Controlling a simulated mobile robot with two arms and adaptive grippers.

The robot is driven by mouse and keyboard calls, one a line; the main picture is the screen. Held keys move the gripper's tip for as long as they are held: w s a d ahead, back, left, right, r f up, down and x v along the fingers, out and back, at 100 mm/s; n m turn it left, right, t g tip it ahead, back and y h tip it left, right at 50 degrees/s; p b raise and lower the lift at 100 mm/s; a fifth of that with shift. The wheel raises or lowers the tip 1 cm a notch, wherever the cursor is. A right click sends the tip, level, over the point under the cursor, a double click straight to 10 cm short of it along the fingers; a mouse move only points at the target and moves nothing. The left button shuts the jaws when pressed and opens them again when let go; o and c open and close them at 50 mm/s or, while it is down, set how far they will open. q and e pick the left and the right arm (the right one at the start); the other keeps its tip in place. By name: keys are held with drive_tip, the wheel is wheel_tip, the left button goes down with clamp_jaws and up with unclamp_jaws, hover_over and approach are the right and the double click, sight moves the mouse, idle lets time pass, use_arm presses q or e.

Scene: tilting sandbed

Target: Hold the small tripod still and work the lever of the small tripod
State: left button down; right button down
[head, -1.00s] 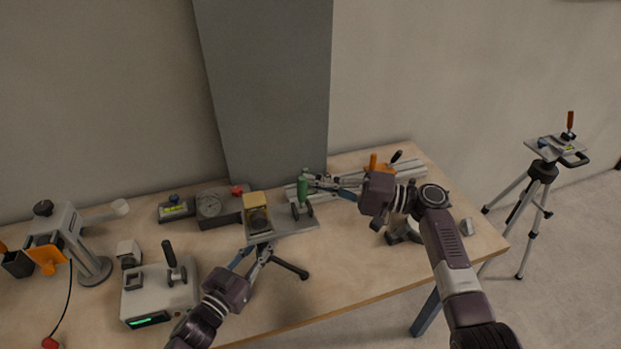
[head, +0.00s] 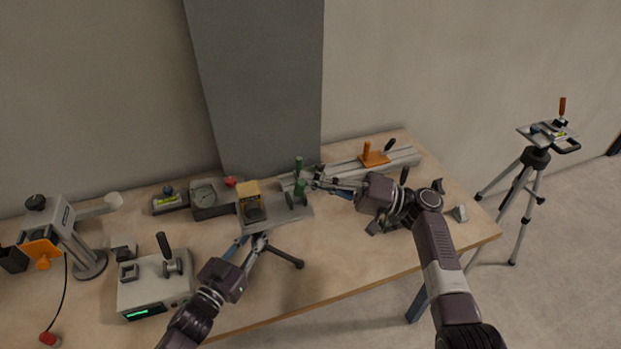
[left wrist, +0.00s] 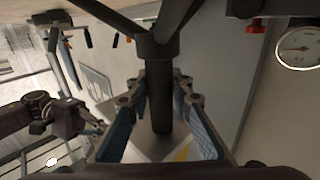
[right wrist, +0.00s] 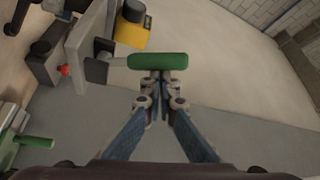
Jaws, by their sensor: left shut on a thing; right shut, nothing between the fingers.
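The small tripod stands on the table, with a grey top plate (head: 285,215) and dark legs (head: 285,257). A yellow block (head: 249,199) sits on the plate. Its lever has a green handle (head: 300,188) near the plate's right end; the handle also shows in the right wrist view (right wrist: 157,61). My left gripper (head: 258,241) is shut on the tripod's dark post (left wrist: 160,112) below the plate. My right gripper (head: 319,184) is shut and empty, its fingertips (right wrist: 160,88) right at the green handle. I cannot tell whether they touch it.
A gauge box (head: 209,198) and a grey device (head: 155,284) stand left. A large tripod (head: 536,157) stands on the floor right.

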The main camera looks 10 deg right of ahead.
drive_tip(key=shift+s+a+f, duration=0.1)
drive_tip(key=shift+f, duration=0.05)
drive_tip(key=w+r, duration=0.2)
drive_tip(key=w, duration=0.2)
drive_tip(key=v, duration=1)
drive_tip(key=shift+f, duration=0.3)
use_arm(q)
drive_tip(key=c, duration=1.7)
unclamp_jaws()
drive_tip(key=shift+o, duration=0.2)
use_arm(e)
drive_tip(key=shift+w, duration=0.1)
use_arm(q)
drive_tip(key=shift+s, duration=0.1)
